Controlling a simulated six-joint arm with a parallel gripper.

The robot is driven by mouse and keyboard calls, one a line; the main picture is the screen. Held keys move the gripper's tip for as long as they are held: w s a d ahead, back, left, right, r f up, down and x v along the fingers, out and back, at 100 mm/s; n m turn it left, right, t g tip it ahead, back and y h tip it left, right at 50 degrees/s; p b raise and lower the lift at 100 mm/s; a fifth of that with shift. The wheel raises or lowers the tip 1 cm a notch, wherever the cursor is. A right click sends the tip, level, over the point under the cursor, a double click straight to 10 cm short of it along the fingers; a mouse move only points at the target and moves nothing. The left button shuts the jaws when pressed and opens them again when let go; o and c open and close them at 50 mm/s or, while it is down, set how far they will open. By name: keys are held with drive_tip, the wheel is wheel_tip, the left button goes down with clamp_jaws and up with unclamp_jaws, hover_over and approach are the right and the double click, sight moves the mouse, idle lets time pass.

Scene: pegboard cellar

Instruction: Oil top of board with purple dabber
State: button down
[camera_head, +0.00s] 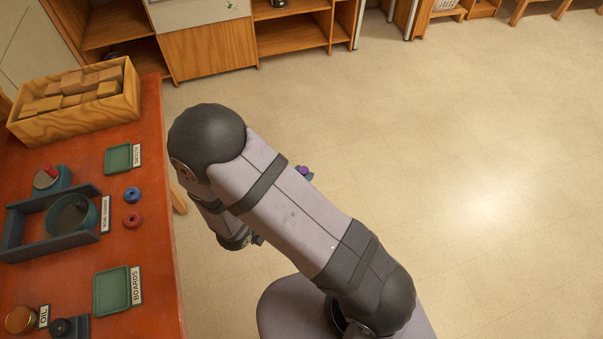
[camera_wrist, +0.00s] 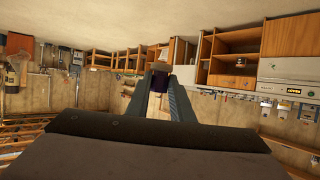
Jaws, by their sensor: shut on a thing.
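The purple dabber (camera_head: 302,170) shows as a small purple bit past my forearm, over the floor to the right of the red table. In the wrist view, a dark purple piece (camera_wrist: 159,82) sits between the fingertips of my gripper (camera_wrist: 160,76), which is shut on it. My arm hides most of the gripper and dabber in the head view. An oil jar (camera_head: 20,320) stands at the table's near left, by an OIL label. The green BOARDS tray (camera_head: 118,291) looks empty. I cannot clearly make out a board in either view.
A dark frame (camera_head: 14,235) with a round teal dish (camera_head: 88,222) lies on the red table (camera_head: 150,240). A blue knob (camera_head: 132,195) and a red knob (camera_head: 132,220) stand beside it. A wooden crate of blocks (camera_head: 75,118) is at the back. The floor right is clear.

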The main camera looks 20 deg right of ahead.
drive_tip(key=shift+a, duration=0.1)
drive_tip(key=a+r+n+t+y+p, duration=0.1)
drive_tip(key=a+r+n+y, duration=0.2)
drive_tip(key=a, duration=1.2)
drive_tip(key=a+r+n+t+y+p, duration=0.1)
drive_tip(key=a+n+y, duration=0.5)
drive_tip(key=a, duration=0.9)
drive_tip(key=a+r+n+t+y+p, duration=0.1)
drive_tip(key=a+r+n+y, duration=0.3)
drive_tip(key=a, duration=1.1)
drive_tip(key=shift+w+r+n+t+y, duration=0.1)
drive_tip(key=shift+r+n+t+y, duration=0.3)
drive_tip(key=shift+t+y, duration=0.5)
drive_tip(key=s+a+r+n+g+y, duration=0.3)
drive_tip(key=s+a+n+y, duration=0.1)
drive_tip(key=a, duration=0.5)
drive_tip(key=s+a+r+n+g+y, duration=0.3)
drive_tip(key=s+a+n, duration=0.15)
drive_tip(key=a, duration=0.35)
drive_tip(key=s+a+f+n+g+y, duration=0.1)
drive_tip(key=s+a+n+g, duration=0.1)
drive_tip(key=s, duration=0.2)
drive_tip(key=s+a+f+n+g+y, duration=0.1)
drive_tip(key=s+a+n+g, duration=0.1)
drive_tip(key=s, duration=0.3)
drive_tip(key=shift+a+f+n+g+p, duration=0.2)
drive_tip(key=shift+f+n+g+p, duration=0.15)
drive_tip(key=shift+g, duration=0.45)
